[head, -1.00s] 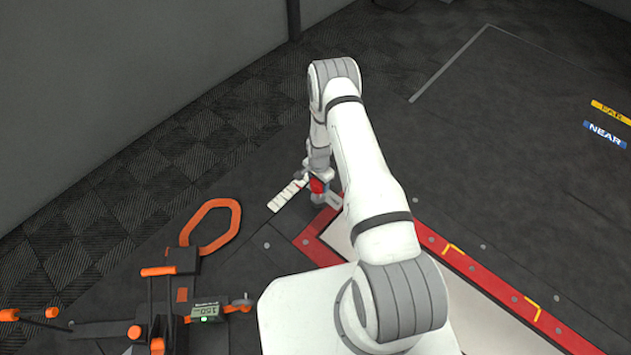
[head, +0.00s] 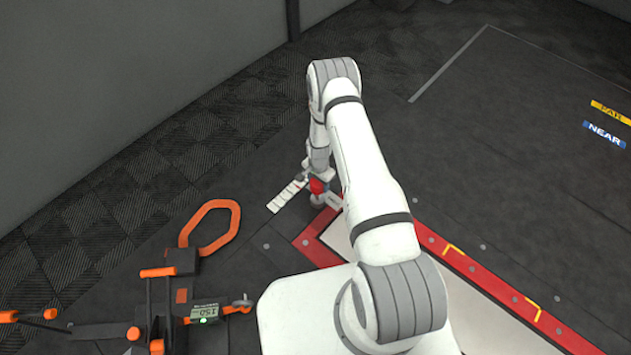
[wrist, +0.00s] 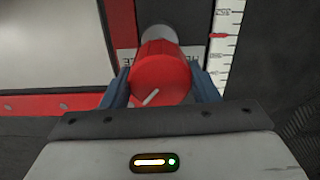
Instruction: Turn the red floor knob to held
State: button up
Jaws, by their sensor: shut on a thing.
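The red knob (wrist: 160,75) shows large in the wrist view, with a pale pointer line on its face slanting up to the right. My gripper (wrist: 161,88) has its two blue-grey fingers on either side of the knob and is shut on it. Labels lie behind the knob on both sides, but they are mostly covered and I cannot read them fully. In the head view the red knob (head: 317,186) is small and partly hidden by my arm, near the corner of the red border.
A white graduated strip (wrist: 224,40) lies beside the knob. A red-edged pale panel (head: 335,238) adjoins it. Dark floor is open at the upper right.

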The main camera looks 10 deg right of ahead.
jog(key=shift+s+f, duration=0.1)
jog(key=shift+s, duration=0.25)
jog(key=o, duration=0.7)
jog(key=shift+o, duration=1.4)
jog(key=shift+w, duration=0.1)
jog(key=shift+w, duration=0.1)
jog(key=shift+r+p, duration=1.35)
jog(key=shift+r, duration=2.65)
jog(key=shift+r, duration=0.1)
